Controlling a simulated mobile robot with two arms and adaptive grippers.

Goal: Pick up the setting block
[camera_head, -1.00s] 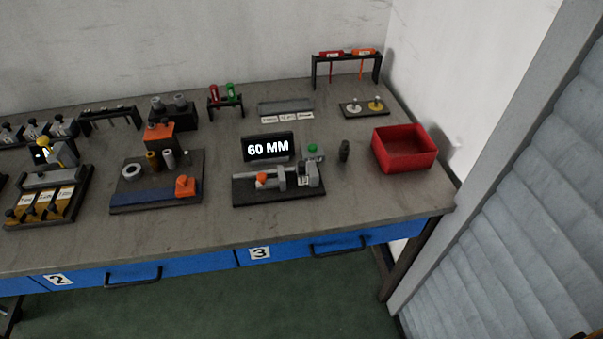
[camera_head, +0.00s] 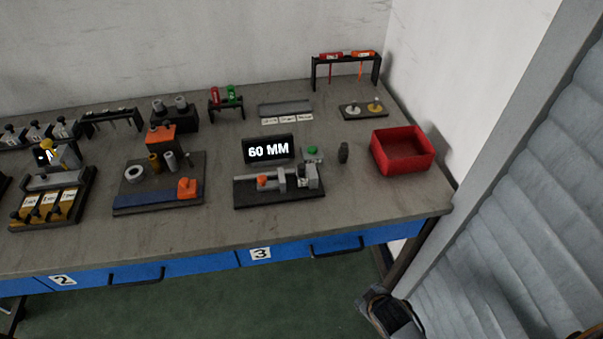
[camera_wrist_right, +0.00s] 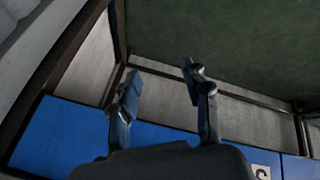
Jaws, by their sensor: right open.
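No part is clearly marked as the setting block, and I cannot tell which one it is. A black fixture (camera_head: 280,199) with a grey slide and an orange piece stands at the bench front, before a sign (camera_head: 268,149) reading "60 MM". A small dark upright piece (camera_head: 343,152) stands right of it. A grey bar-shaped rack (camera_head: 285,108) with three white labels lies behind. My right gripper (camera_head: 392,312) is below the bench's front edge at lower right, apart from everything on top. In the wrist view its two fingers (camera_wrist_right: 160,75) are open and empty. My left gripper is out of view.
A red bin (camera_head: 432,151) stands at the bench's right end, near the wall. Blue drawers (camera_head: 200,267) with handles line the front. The grey panel (camera_head: 520,210) stands close on the right.

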